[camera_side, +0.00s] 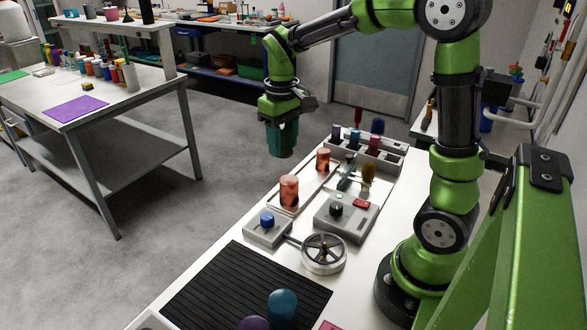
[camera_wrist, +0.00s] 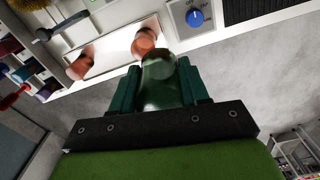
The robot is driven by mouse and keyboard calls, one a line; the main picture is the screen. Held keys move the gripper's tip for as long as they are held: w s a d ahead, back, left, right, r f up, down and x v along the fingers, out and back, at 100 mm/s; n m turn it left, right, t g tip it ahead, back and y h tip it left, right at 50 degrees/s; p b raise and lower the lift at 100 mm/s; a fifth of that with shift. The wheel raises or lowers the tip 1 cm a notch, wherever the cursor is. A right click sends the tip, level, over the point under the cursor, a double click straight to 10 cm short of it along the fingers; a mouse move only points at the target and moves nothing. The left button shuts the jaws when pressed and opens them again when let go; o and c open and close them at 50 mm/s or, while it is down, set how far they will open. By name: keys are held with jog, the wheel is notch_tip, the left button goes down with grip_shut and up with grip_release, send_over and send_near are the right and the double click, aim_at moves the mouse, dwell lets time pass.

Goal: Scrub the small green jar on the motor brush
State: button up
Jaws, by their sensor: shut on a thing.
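The small green jar (camera_wrist: 159,82) is glassy and dark green, and sits between the two teal fingers of my gripper (camera_wrist: 158,70) in the wrist view. My gripper is shut on it. In the side view my gripper (camera_side: 284,145) points down, in the air left of the bench and level with its back part; the fingers hide most of the jar there. A yellow-brown bristle brush (camera_side: 368,173), apparently the motor brush, stands by a grey control box (camera_side: 345,215) with a dark knob and red button. The brush also shows at the wrist view's top left (camera_wrist: 22,8).
Two orange-red jars (camera_side: 289,191) (camera_side: 323,160) stand on a pale tray beside my gripper. A rack (camera_side: 385,158) of coloured brushes stands behind. A blue-knob box (camera_side: 267,230), a round wheel device (camera_side: 323,253) and a black ribbed mat (camera_side: 235,290) lie nearer.

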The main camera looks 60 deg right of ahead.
jog(key=s+d+f+m, duration=0.1)
jog(key=s+d+m, duration=0.15)
jog(key=d, duration=0.35)
jog(key=s+d+f+m, duration=0.1)
jog(key=s+d, duration=0.3)
jog(key=d, duration=0.2)
jog(key=m, duration=0.1)
send_over(370, 164)
jog(key=shift+w+f, duration=0.25)
jog(key=shift+f, duration=0.55)
jog(key=shift+s+f, duration=0.25)
jog(key=shift+f, duration=0.05)
jog(key=shift+d+f+n, duration=0.1)
jog(key=shift+f+n, duration=0.05)
jog(key=shift+n, duration=0.1)
jog(key=shift+w+f, duration=0.1)
jog(key=shift+f, duration=1.25)
jog(key=shift+f, duration=0.15)
jog(key=shift+f, duration=3.2)
jog(key=shift+r, duration=0.15)
jog(key=shift+r, duration=0.45)
